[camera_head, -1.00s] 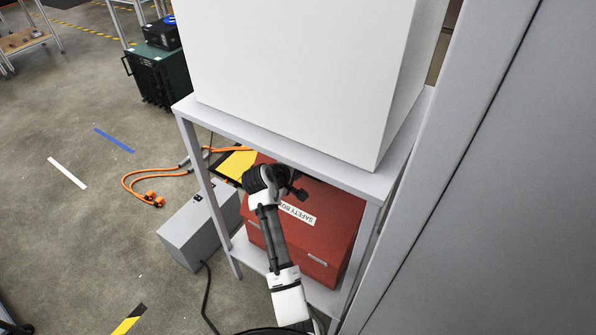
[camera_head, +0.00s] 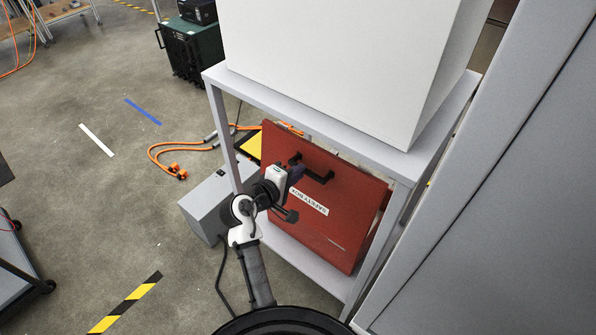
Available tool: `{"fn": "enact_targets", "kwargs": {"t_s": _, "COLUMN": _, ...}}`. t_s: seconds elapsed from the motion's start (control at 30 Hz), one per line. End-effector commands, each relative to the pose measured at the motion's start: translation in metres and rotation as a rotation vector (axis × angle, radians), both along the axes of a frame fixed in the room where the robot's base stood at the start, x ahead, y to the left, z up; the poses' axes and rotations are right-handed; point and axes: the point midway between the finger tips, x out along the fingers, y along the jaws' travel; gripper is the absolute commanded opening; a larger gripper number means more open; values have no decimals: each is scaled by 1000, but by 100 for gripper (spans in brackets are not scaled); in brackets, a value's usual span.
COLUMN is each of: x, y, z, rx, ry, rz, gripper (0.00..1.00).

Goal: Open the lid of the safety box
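The red safety box (camera_head: 374,232) sits on the lower shelf of a grey stand. Its lid (camera_head: 345,205) appears raised and tilted, its outer face toward me and its upper edge close under the stand's top. The lid bears a white label (camera_head: 309,202), upside down, and a black handle (camera_head: 318,175) near the upper edge. My gripper (camera_head: 297,173) is in front of the lid at the handle's left end. I cannot tell whether it touches the handle, or whether its fingers are open. The box's inside is hidden.
A large white cabinet (camera_head: 340,65) stands on the grey stand (camera_head: 400,168), close above the lid. A grey box (camera_head: 205,205) and an orange cable (camera_head: 165,158) lie on the floor to the left. A tall grey panel (camera_head: 490,200) bounds the right. Floor at left is open.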

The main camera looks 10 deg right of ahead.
Motion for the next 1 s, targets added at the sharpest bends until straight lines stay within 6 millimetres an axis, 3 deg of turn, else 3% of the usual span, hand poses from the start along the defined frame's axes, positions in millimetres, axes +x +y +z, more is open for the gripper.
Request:
{"fn": "enact_targets", "kwargs": {"t_s": 0.03, "x": 0, "y": 1, "z": -6, "rx": 6, "ry": 10, "rz": 1, "gripper": 19}}
{"fn": "enact_targets", "kwargs": {"t_s": 0.17, "x": 0, "y": 1, "z": -5, "rx": 5, "ry": 9, "rz": 0, "gripper": 35}}
{"fn": "enact_targets", "kwargs": {"t_s": 0.57, "x": -6, "y": 7, "z": -1, "rx": 4, "ry": 4, "rz": 2, "gripper": 35}}
{"fn": "enact_targets", "kwargs": {"t_s": 1.0, "x": -68, "y": 70, "z": 25, "rx": 5, "ry": 5, "rz": 5, "gripper": 35}}
